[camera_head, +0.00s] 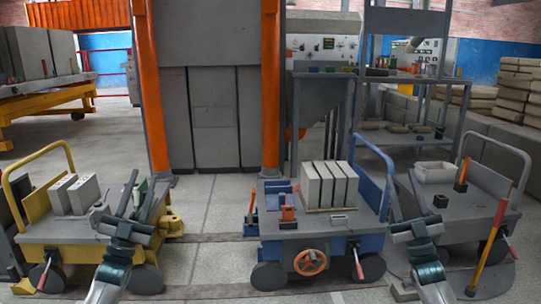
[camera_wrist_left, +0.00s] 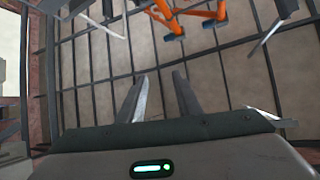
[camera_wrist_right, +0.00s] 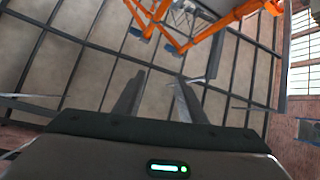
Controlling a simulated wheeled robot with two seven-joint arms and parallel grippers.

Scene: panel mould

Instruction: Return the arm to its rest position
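My left gripper (camera_head: 143,180) is raised in front of the yellow cart in the head view. In the left wrist view its two fingers (camera_wrist_left: 161,85) stand apart with nothing between them. My right gripper (camera_head: 403,185) is raised between the blue cart and the grey cart. In the right wrist view its fingers (camera_wrist_right: 157,84) are also apart and empty. Both grippers point upward, and both wrist views look at the ceiling grid. Neither gripper is seen touching anything.
A yellow cart (camera_head: 70,233) with grey blocks stands at left. A blue cart (camera_head: 300,225) carries several upright grey slabs (camera_head: 328,185). A grey cart (camera_head: 465,215) with a white tray (camera_head: 435,172) stands at right. Floor (camera_head: 205,215) shows between the yellow and blue carts.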

